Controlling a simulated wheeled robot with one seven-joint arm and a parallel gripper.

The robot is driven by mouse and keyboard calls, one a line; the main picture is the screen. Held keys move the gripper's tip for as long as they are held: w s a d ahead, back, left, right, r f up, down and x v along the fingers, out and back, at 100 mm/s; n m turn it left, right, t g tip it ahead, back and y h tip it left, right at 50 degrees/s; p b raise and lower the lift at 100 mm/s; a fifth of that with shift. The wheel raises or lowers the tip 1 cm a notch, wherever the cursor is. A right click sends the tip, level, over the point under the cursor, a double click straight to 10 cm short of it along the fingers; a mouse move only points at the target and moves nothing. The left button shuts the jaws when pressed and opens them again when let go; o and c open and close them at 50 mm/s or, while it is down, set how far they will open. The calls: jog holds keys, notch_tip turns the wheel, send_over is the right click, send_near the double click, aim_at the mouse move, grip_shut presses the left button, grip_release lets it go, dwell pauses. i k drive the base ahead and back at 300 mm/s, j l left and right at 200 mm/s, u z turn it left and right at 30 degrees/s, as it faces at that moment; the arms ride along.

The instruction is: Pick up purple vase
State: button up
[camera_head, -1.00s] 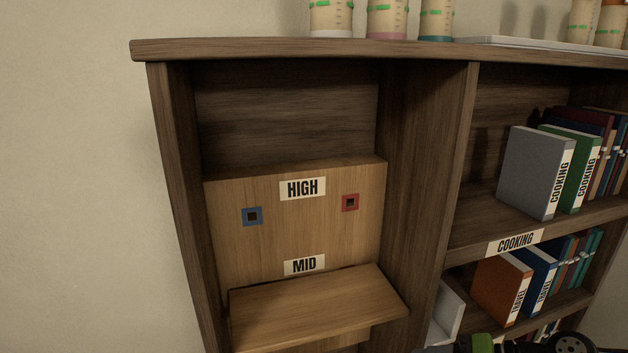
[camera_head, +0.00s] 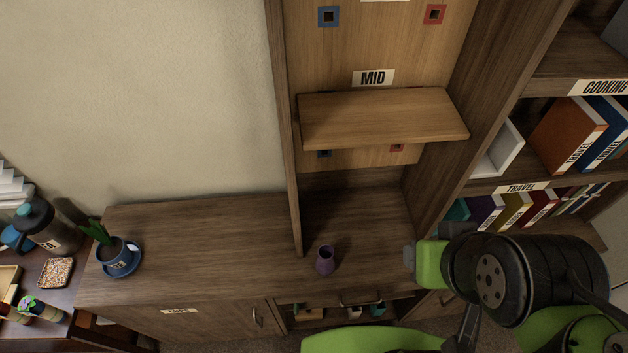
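The purple vase (camera_head: 325,261) is small and stands upright on the wooden cabinet top (camera_head: 200,240), near its front edge and below the MID shelf. My arm shows at the lower right, black and green. Its green and grey end (camera_head: 428,262) lies to the right of the vase and apart from it. The fingers cannot be made out clearly, so I cannot tell whether my gripper is open or shut. Nothing is seen touching the vase.
The MID shelf (camera_head: 385,118) juts out above and behind the vase. An upright side panel (camera_head: 284,150) rises to its left. A potted plant on a blue saucer (camera_head: 120,262) stands at the cabinet's left end. Books (camera_head: 568,135) fill shelves at right. The cabinet top between plant and vase is clear.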

aim_at(324, 263)
jog(key=k+j+u, duration=0.25)
jog(key=j, duration=0.15)
jog(key=k+u, duration=0.1)
jog(key=u, duration=1.05)
